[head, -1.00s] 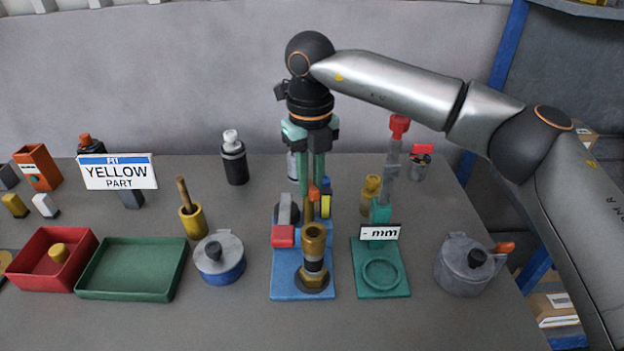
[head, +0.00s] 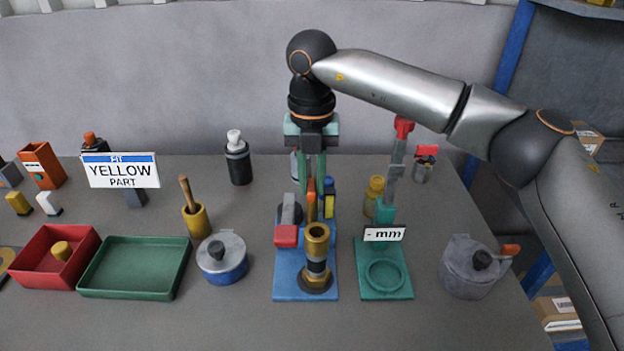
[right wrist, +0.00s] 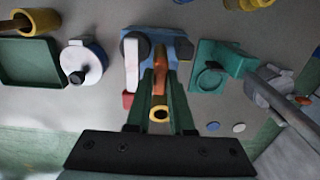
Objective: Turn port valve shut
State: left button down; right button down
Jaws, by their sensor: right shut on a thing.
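The valve fixture has a blue base (head: 290,285) at the middle of the table. An orange lever (head: 311,188) stands on it behind an upright brass fitting (head: 316,245); the lever also shows in the right wrist view (right wrist: 160,62). My right gripper (head: 313,180) reaches down from above, its green fingers shut on the orange lever. In the right wrist view the fingers (right wrist: 160,80) lie on both sides of it. The fingers and fitting partly hide the lever's lower part. My left gripper is not in view.
A grey pot (head: 470,275) stands at right. Green (head: 110,290) and red (head: 40,280) trays lie left. Bare table remains in front.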

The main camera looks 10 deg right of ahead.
aim_at(312, 185)
jog(key=c, duration=0.8)
grip_release()
jog(key=shift+r, duration=0.1)
notch_tip(312, 185, up, 12)
jog(key=shift+r+p, duration=0.2)
jog(key=shift+p, duration=0.15)
jog(key=shift+f, duration=0.1)
